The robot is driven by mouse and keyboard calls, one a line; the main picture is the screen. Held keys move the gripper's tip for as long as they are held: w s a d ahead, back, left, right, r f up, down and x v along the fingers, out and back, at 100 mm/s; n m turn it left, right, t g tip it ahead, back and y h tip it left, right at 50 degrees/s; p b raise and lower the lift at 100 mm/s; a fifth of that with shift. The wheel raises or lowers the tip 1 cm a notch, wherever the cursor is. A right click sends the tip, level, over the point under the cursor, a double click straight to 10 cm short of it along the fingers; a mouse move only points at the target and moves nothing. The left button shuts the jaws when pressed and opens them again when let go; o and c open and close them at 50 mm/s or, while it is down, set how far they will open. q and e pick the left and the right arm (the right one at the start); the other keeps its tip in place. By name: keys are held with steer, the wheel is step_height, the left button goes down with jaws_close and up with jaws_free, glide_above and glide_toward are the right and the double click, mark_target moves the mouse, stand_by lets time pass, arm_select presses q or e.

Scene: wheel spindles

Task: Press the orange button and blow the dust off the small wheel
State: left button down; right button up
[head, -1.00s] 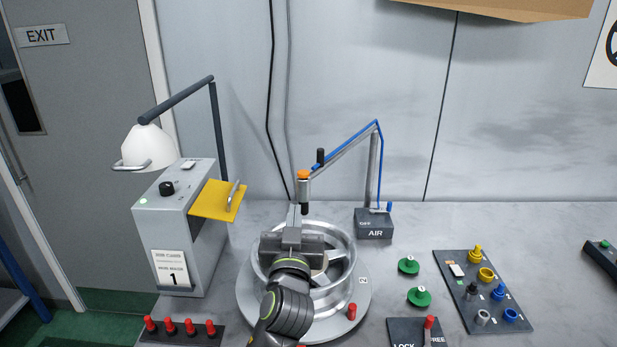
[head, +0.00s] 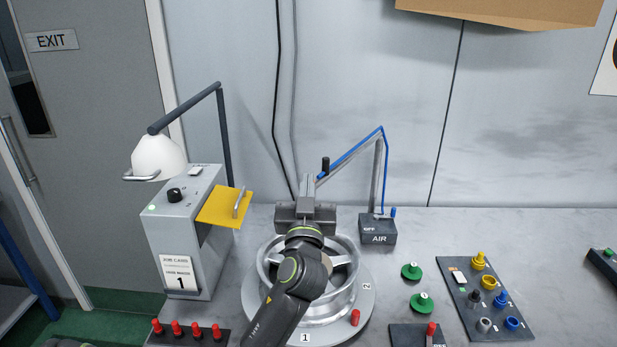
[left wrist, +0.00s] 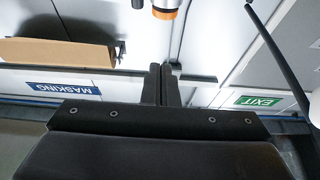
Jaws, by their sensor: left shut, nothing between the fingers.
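The small silver wheel (head: 345,277) lies flat on a round grey turntable (head: 252,298). The air arm with its blue hose (head: 351,151) rises from the AIR box (head: 378,231), marked OFF, and reaches over the wheel. My left gripper (head: 308,180) stands above the wheel's far side and hides the nozzle end and orange button in the head view. In the left wrist view, an orange ring (left wrist: 164,13) on a dark part shows at the top edge. My shut, empty fingers (left wrist: 160,70) are below and apart from it in that picture. Dust cannot be made out.
A grey box with a lamp (head: 158,155) and a yellow flap (head: 222,206) stands left. Red pegs (head: 178,328) stand front left. Green knobs (head: 411,271) and a panel of coloured parts (head: 458,290) lie right.

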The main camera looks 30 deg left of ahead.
arm_select(q)
steer(key=shift+w+a+f+p, duration=0.35)
steer(key=shift+w+a+f, duration=0.05)
steer(key=shift+w, duration=0.25)
steer(key=shift+w+a+f+p, duration=0.4)
steer(key=shift+w, duration=0.25)
steer(key=shift+w+a+f+p, duration=0.35)
steer(key=shift+w+a+f, duration=0.05)
steer(key=shift+w, duration=0.25)
